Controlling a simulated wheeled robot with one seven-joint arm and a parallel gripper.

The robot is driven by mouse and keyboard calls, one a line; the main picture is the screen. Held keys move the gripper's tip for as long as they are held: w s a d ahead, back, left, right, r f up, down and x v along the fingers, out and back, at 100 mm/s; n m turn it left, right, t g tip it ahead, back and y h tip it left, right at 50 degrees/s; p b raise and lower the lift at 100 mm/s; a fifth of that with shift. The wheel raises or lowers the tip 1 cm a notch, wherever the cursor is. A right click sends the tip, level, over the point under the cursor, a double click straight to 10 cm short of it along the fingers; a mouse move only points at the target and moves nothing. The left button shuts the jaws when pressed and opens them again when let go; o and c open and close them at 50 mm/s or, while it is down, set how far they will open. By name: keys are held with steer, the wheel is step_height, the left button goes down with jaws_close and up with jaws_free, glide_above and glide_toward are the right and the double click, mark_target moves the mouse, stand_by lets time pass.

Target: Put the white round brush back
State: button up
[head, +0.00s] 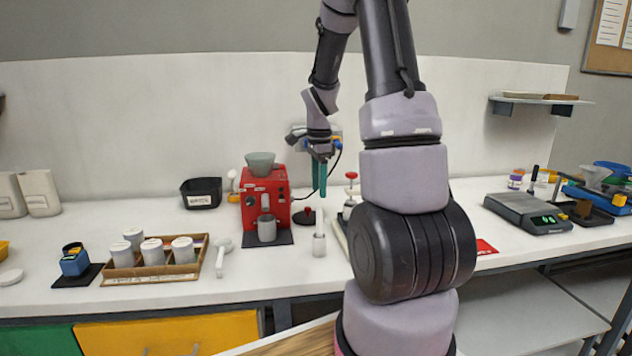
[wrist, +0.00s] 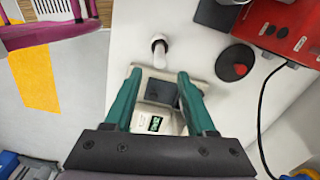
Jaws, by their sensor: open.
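A small white upright cylinder (head: 319,241), which looks like the white round brush, stands on the white counter to the right of the red coffee machine. In the wrist view the white cylinder (wrist: 159,48) shows just beyond my fingertips, with a dark round top. My gripper (head: 320,192) hangs above the counter, higher than the cylinder and behind it in the head view. In the wrist view my gripper (wrist: 160,78) has its teal fingers apart with nothing held between them. A pale device with a green display (wrist: 156,122) lies below the fingers.
The red coffee machine (head: 266,200) stands left of my gripper. A dark round piece with a red knob (wrist: 236,64) lies near it. A wooden tray of white canisters (head: 155,268) is at left. A scale (head: 527,213) is at right. My arm hides the middle right counter.

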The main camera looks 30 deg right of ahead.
steer(key=s+a+r+n+t+y, duration=0.1)
steer(key=s+a+r+n+t, duration=0.2)
steer(key=s+a+r+n, duration=0.3)
steer(key=s+a+r+n+t+y, duration=0.1)
steer(key=s+a+r+n+t, duration=0.3)
steer(key=s+r, duration=0.9)
steer(key=a+r+n, duration=0.2)
steer(key=a+n, duration=0.1)
steer(key=n, duration=0.2)
steer(key=shift+s+a+r, duration=0.15)
steer(key=shift+s+r, duration=0.15)
